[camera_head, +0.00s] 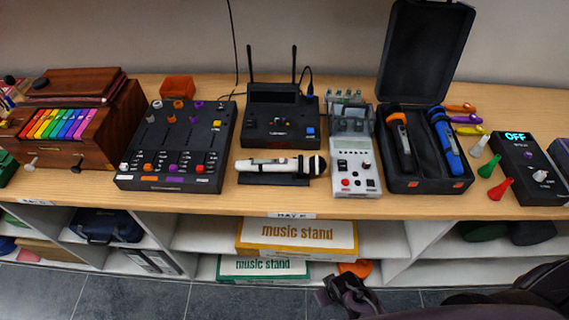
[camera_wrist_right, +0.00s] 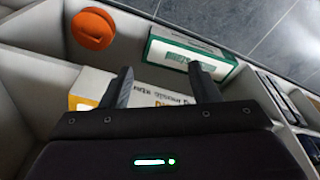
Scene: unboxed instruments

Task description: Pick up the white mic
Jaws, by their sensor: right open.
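The white mic (camera_head: 270,166) lies on its side in a low black holder (camera_head: 274,180) on the wooden table, in the middle of the head view. Its dark head points right. My right gripper (camera_head: 345,292) is low in front of the shelf, below the table edge and apart from the mic. In the right wrist view its two fingers (camera_wrist_right: 162,88) are spread with nothing between them, facing the shelf boxes. The mic is not in the wrist view. My left gripper is not in view.
Behind the mic stands a black receiver (camera_head: 280,118) with two antennas. A mixer (camera_head: 178,145) is to its left, a white-grey device (camera_head: 355,160) to its right, then an open black case (camera_head: 425,185) with two mics. Music stand boxes (camera_head: 297,235) lie on the shelf below.

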